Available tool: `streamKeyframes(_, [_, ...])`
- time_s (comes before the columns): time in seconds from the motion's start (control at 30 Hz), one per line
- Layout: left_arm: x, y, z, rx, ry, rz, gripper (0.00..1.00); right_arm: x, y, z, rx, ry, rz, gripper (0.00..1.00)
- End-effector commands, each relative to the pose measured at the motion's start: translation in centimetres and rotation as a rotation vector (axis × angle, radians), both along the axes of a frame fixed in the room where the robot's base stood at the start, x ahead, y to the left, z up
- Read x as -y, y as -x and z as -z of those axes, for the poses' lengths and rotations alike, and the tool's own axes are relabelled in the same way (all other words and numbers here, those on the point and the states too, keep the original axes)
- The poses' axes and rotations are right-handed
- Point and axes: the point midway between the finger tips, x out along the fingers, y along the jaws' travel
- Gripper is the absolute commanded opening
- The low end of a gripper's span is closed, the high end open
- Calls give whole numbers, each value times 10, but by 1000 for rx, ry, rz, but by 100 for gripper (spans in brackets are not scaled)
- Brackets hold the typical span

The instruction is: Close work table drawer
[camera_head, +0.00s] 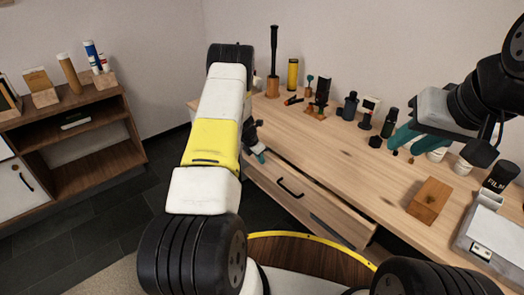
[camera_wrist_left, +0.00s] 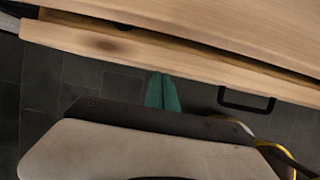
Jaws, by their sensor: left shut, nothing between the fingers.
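The work table drawer (camera_head: 325,212) has a wooden front with a black handle (camera_head: 290,188) and stands partly out from under the tabletop. In the left wrist view its front board (camera_wrist_left: 190,63) runs across the picture, with a dark gap behind its top edge and the handle (camera_wrist_left: 246,98) at right. My left gripper (camera_head: 259,156) is shut and empty at the drawer's left end; its teal fingertips (camera_wrist_left: 162,92) are close to the front board, and contact cannot be told. My right gripper (camera_head: 403,145) is above the table, its teal fingers apart and empty.
The tabletop (camera_head: 345,160) carries several small bottles along the back, a wooden block (camera_head: 429,201) and a grey box (camera_head: 492,238) at right. A low shelf (camera_head: 95,145) stands at left.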

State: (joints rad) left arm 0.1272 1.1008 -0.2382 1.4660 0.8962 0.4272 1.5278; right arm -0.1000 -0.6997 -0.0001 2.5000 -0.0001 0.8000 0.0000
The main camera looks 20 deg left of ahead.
Motion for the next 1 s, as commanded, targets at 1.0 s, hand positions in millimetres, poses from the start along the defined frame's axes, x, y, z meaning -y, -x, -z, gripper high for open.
streamKeyframes(1.0, [7,-20,0,-1,-1,0,0,0,0,0,0,0,0,32])
